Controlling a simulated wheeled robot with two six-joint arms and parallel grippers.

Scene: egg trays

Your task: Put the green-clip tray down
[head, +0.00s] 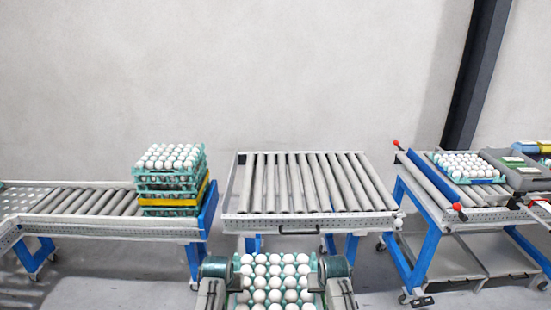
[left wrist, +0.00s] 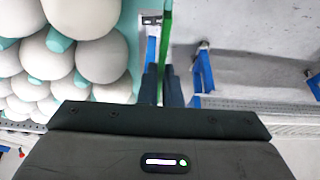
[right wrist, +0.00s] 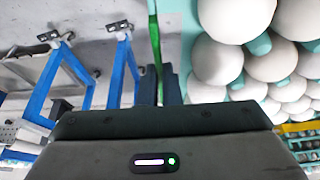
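The green-clip tray (head: 313,265) is teal and full of white eggs. It is in the bottom middle of the head view, in front of the middle roller table, and its near part is cut off. My left gripper (head: 236,266) is at its left side and my right gripper (head: 321,266) at its right side. In the left wrist view, dark fingers (left wrist: 161,88) close around a thin green clip (left wrist: 167,40) beside the eggs. In the right wrist view, fingers (right wrist: 161,88) close around another green clip (right wrist: 154,45). The fingertips are mostly hidden in the head view.
The middle roller table (head: 228,212) is empty. On the left conveyor (head: 95,228) stands a stack of teal egg trays with a yellow tray (head: 170,202) in it. The right table (head: 425,205) holds one egg tray (head: 500,180) and has red-knobbed levers (head: 459,207).

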